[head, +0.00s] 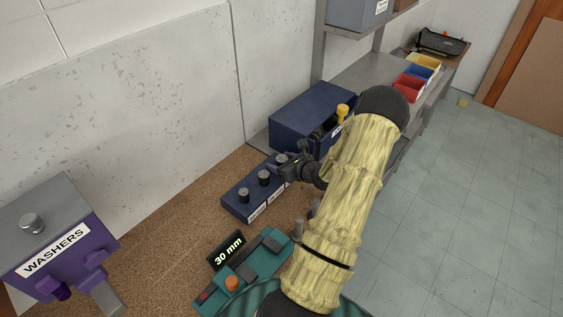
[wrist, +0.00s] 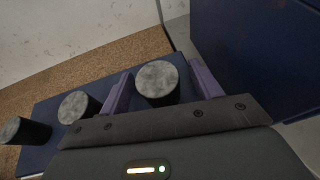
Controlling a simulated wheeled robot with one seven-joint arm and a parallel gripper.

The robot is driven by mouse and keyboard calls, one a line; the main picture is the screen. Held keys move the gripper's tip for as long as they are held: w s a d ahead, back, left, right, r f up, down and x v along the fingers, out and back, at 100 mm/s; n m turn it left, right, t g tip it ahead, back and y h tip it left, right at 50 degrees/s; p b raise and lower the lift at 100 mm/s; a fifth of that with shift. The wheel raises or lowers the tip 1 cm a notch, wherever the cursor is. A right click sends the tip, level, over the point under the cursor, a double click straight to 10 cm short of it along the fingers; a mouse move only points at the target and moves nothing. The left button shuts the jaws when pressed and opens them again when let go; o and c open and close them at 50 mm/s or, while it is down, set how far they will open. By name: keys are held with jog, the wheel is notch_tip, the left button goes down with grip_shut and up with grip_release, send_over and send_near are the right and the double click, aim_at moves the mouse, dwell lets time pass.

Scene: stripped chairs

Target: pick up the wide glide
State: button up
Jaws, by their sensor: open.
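Several short black glides with grey tops stand upright in a row on a blue block with white labels (head: 236,206). One glide (head: 244,194) is at the near end, another (head: 264,177) in the middle, and a third (head: 281,158) at the far end by my gripper (head: 291,166). In the wrist view the far glide (wrist: 157,80) stands between the two purple fingers of my gripper (wrist: 161,88), with the jaws open around it. The middle glide (wrist: 78,106) and near glide (wrist: 22,131) are left of the fingers. I cannot tell which is the wide one.
A teal device with a "30 mm" display (head: 228,251) lies nearer on the brown bench. A purple WASHERS box (head: 62,255) is at left. A dark blue cabinet (head: 311,108) stands just beyond the block. Coloured bins (head: 409,87) sit on a grey shelf.

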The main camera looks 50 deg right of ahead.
aim_at(281, 157)
jog(key=shift+c, duration=0.2)
jog(key=c, duration=1)
jog(key=shift+r, duration=0.15)
notch_tip(281, 157, up, 10)
jog(key=shift+f+b, duration=0.1)
jog(key=shift+b, duration=0.75)
